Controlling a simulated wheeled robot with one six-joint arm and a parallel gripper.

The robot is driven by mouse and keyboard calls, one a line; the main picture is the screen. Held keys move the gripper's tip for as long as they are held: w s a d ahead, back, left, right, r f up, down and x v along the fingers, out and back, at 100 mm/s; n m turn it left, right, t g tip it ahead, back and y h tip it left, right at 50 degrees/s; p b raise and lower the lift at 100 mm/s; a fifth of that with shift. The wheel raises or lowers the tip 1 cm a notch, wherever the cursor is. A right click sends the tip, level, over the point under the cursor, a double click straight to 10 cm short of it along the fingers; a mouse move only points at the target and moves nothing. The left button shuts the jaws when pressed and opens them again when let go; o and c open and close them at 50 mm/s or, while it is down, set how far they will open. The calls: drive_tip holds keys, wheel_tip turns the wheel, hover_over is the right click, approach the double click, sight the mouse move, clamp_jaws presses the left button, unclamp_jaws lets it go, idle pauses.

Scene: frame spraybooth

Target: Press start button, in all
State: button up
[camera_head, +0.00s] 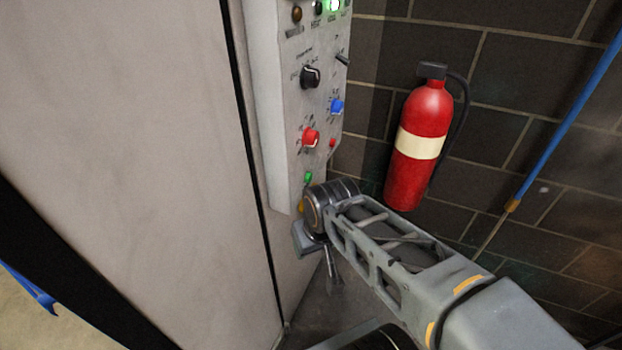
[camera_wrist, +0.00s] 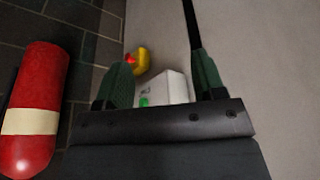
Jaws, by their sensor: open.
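The grey control panel (camera_head: 275,100) stands on the side of a pale cabinet. A small green button (camera_head: 308,176), likely the start button, is low on it. The green button (camera_wrist: 143,102) also shows in the wrist view, near the base of the left finger, on the panel's white face (camera_wrist: 172,90). A yellow part with a red top (camera_wrist: 138,60) sits beyond it. My gripper (camera_wrist: 160,62) is open and empty, with a green finger on each side of the panel's end. In the head view my wrist hides the panel's bottom corner and most of the gripper.
Above the green button are a red knob (camera_head: 310,137), a small red button (camera_head: 332,143), a blue knob (camera_head: 337,106) and a black knob (camera_head: 310,76). A red fire extinguisher (camera_head: 418,145) hangs on the brick wall close to the right. A blue pole (camera_head: 570,120) leans farther right.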

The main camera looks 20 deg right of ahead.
clamp_jaws()
idle(0.4)
idle(1.0)
